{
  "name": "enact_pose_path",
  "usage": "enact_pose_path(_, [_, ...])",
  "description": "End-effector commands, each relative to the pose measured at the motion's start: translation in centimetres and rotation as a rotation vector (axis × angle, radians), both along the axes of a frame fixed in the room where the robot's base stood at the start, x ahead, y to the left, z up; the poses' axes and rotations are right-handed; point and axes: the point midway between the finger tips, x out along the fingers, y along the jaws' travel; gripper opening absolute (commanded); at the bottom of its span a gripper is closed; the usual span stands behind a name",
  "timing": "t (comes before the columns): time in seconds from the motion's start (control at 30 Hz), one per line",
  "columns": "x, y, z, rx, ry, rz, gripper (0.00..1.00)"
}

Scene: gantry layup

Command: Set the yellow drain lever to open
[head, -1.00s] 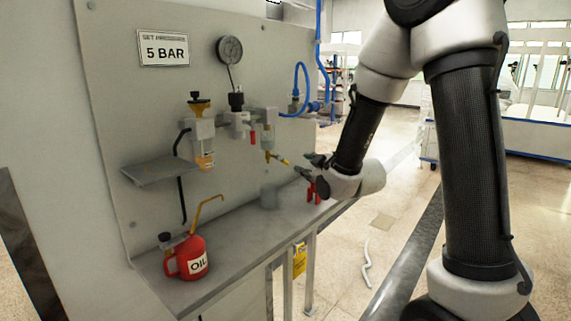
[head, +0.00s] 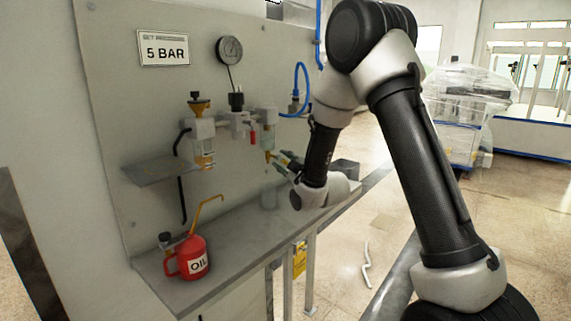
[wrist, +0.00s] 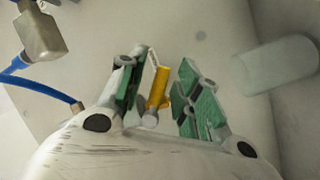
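The yellow drain lever (head: 269,155) is under the clear filter bowl (head: 268,137) on the wall panel. In the wrist view the yellow lever (wrist: 159,87) lies between the green-padded fingers of my gripper (wrist: 157,72), closer to the left finger. The fingers are apart, with a clear gap between the lever and the right finger; I cannot tell if the left one touches it. In the head view my gripper (head: 284,163) is at the lever's right side, and its fingers partly cover the lever's end.
A clear cup (head: 268,196) stands on the bench (head: 235,235) below the lever. A red oil can (head: 187,258) stands at the bench's left end. A blue hose (head: 303,85) loops above my gripper. A grey shelf (head: 160,170) juts out at left.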

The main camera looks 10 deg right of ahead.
Motion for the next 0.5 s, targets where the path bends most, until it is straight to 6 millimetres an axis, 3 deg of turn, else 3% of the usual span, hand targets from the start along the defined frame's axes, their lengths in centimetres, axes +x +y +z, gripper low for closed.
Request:
enact_pose_path(0.17, [-0.01, 0.0, 0.0, 0.0, 0.0, 0.0, 0.34])
enact_pose_path(0.33, [-0.03, -0.01, 0.01, 0.0, 0.0, 0.0, 0.03])
enact_pose_path(0.5, [-0.03, -0.02, 0.02, 0.0, 0.0, 0.0, 0.0])
